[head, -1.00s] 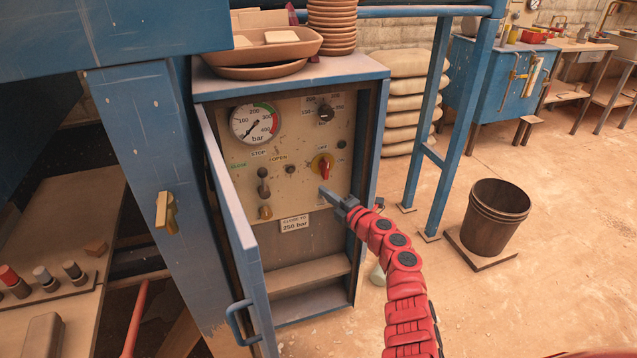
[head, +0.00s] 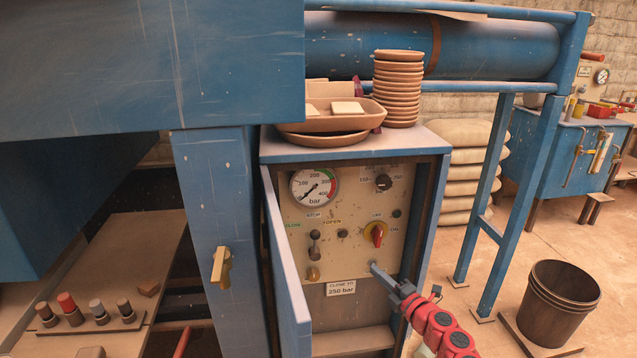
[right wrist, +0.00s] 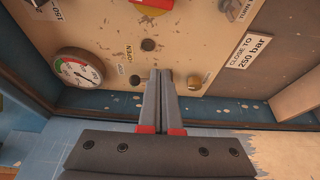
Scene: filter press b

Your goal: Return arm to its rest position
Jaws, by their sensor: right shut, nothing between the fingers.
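My right arm (head: 440,330) is red and comes in from the bottom right in the head view. Its gripper (head: 374,267) is shut and empty, in front of the lower right part of the control panel (head: 350,255). In the right wrist view the two grey fingers (right wrist: 164,75) lie side by side over the panel. The panel carries a pressure gauge (head: 315,186), a red and yellow switch (head: 377,235), a lever (head: 314,243) and a "CLOSE TO 250 bar" label (head: 341,289). I cannot tell whether the fingertips touch the panel. My left gripper is out of view.
The blue cabinet door (head: 286,270) stands open at the left of the panel. Clay dishes (head: 330,120) and stacked bowls (head: 398,90) sit on the cabinet top.

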